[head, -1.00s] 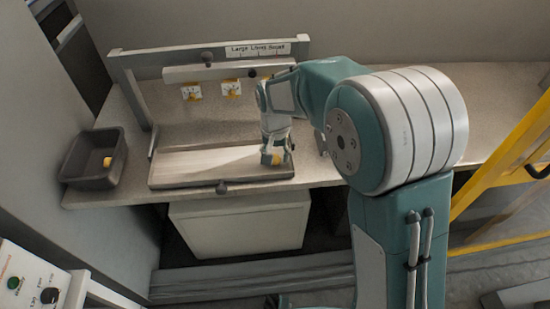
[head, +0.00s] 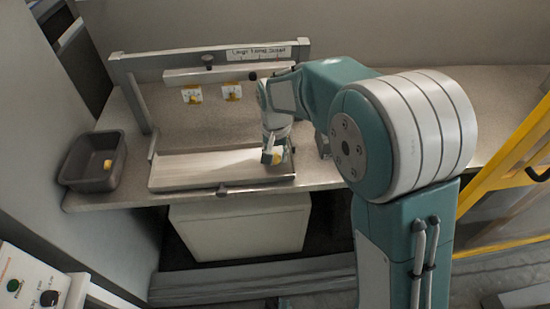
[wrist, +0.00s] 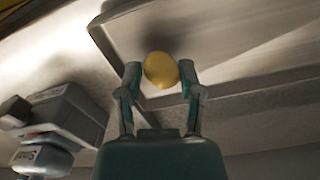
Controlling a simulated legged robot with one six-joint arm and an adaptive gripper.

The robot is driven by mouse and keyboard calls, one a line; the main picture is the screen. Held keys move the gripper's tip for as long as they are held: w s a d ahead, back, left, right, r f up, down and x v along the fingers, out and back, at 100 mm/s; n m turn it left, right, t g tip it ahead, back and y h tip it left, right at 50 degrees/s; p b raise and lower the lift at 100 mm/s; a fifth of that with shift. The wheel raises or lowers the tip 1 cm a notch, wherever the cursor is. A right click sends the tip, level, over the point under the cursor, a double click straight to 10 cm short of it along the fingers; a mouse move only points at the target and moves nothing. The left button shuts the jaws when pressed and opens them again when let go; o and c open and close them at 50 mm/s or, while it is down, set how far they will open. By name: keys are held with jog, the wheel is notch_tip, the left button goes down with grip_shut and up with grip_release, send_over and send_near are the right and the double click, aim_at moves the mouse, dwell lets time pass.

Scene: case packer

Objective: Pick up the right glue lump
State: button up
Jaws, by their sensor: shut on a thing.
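A yellow, rounded glue lump (wrist: 160,69) sits between the two fingertips of my gripper (wrist: 160,76) in the wrist view. My gripper is shut on it. In the head view the lump (head: 277,158) shows small at the end of my arm, over the right end of the pale tray (head: 200,166). I cannot tell how far the lump is above the tray surface. Another yellow lump (head: 107,163) lies inside the dark grey bin (head: 70,180) at the left end of the bench.
A dark knob (head: 222,190) sits at the tray's front edge. A yellow rail (head: 505,155) stands at the right. Bare bench (head: 205,120) lies behind the tray.

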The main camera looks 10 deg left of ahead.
jog(key=s+r, duration=1.1)
jog(key=s, duration=0.3)
jog(key=shift+r, duration=0.15)
